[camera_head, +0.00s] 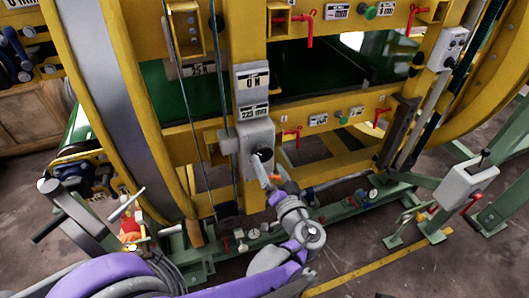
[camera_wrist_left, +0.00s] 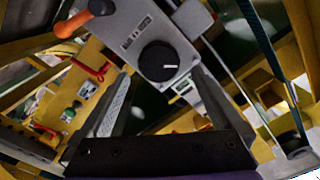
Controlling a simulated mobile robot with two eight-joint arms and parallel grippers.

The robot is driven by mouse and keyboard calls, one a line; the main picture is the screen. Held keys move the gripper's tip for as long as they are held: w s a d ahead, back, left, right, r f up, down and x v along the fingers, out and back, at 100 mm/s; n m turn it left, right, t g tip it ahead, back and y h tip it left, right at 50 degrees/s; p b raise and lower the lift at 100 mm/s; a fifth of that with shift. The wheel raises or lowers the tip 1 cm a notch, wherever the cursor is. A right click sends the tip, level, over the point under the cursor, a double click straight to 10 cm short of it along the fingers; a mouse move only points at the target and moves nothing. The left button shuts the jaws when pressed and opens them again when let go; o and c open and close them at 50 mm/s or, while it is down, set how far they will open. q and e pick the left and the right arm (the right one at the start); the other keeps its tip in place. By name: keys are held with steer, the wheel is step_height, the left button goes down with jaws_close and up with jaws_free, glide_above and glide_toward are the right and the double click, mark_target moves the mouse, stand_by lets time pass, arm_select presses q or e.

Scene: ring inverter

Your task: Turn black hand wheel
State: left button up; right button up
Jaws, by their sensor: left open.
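The black hand wheel (camera_head: 263,154) is a round black knob on the front of a grey control box (camera_head: 253,134), which is fixed to the yellow frame. In the left wrist view the black hand wheel (camera_wrist_left: 158,61) shows face-on with a white pointer mark. My left gripper (camera_head: 266,176) reaches up to it from below. In the left wrist view its two fingers (camera_wrist_left: 161,76) are spread, one to each side of the knob. I cannot tell whether they touch it. Nothing is held. My right gripper is not in view.
An orange handle (camera_wrist_left: 85,20) juts out beside the box, close to the gripper. Yellow beams (camera_head: 350,115) with red levers surround the box. A green base rail (camera_head: 330,212) runs along the floor below. A grey pedal box (camera_head: 468,185) stands at right.

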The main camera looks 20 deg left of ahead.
mark_target(265, 156)
arm_select(q)
steer(key=x, duration=0.5)
steer(key=shift+w+a, duration=0.1)
steer(key=shift+w, duration=0.2)
steer(key=c, duration=1.3)
steer(key=shift+o, duration=0.2)
steer(key=shift+m, duration=0.4)
steer(key=m, duration=0.4)
steer(key=shift+f+m, duration=0.1)
steer(key=shift+m, duration=0.2)
steer(key=m+b, duration=0.1)
steer(key=m, duration=0.4)
steer(key=shift+f+m, duration=0.1)
steer(key=shift+m, duration=0.3)
